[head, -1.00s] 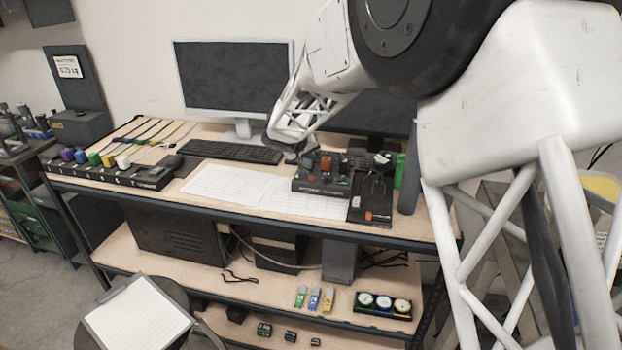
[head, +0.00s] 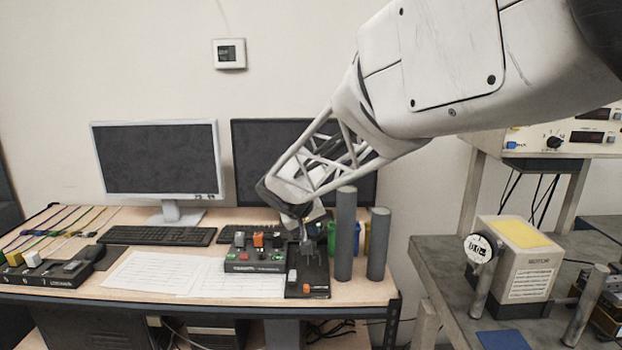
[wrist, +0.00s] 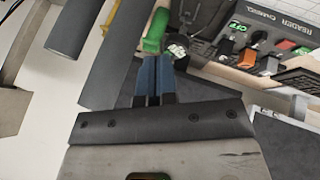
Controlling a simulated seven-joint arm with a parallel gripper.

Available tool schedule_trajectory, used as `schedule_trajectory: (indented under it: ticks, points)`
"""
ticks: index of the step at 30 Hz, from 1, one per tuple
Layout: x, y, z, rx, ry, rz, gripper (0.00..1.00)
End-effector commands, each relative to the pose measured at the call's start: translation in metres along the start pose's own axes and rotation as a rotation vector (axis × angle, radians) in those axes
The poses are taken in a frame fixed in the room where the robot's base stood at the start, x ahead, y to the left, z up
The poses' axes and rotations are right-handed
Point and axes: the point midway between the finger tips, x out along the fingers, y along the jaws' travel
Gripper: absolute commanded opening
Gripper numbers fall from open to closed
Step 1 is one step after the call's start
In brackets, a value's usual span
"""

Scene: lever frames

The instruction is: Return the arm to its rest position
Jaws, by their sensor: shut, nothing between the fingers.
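My arm comes in from the upper right in the head view, and its white lattice forearm slopes down to the left. My gripper (head: 301,222) hangs above the back right of the desk, over or behind a black lever unit (head: 308,272); the exact gap is hard to judge. In the wrist view its two blue fingers (wrist: 153,68) lie together, with nothing between them. A black control box (head: 255,262) with orange, red and green parts stands to the left of the lever unit. Its lettered panel (wrist: 278,42) also shows in the wrist view.
Two grey cylinders (head: 345,235) (head: 378,245) stand right of the lever unit. Green and yellow objects (head: 370,238) are partly hidden behind them. Two monitors (head: 158,160) (head: 245,160) and a keyboard (head: 160,236) are behind. Paper sheets (head: 165,272) lie flat on the desk. A motor box (head: 522,262) is on the right bench.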

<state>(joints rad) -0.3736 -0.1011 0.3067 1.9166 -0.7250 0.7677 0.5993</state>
Motion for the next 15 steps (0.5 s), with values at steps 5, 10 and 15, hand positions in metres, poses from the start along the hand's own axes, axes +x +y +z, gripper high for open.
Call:
schedule_trajectory:
  ticks: [5, 10, 15]
  points:
    - [-0.021, 0.042, 0.050, 0.045, -0.054, -0.024, 0.00]
    - [-0.039, 0.073, 0.100, 0.084, -0.103, -0.055, 0.00]
    - [-0.057, 0.096, 0.150, 0.122, -0.145, -0.091, 0.00]
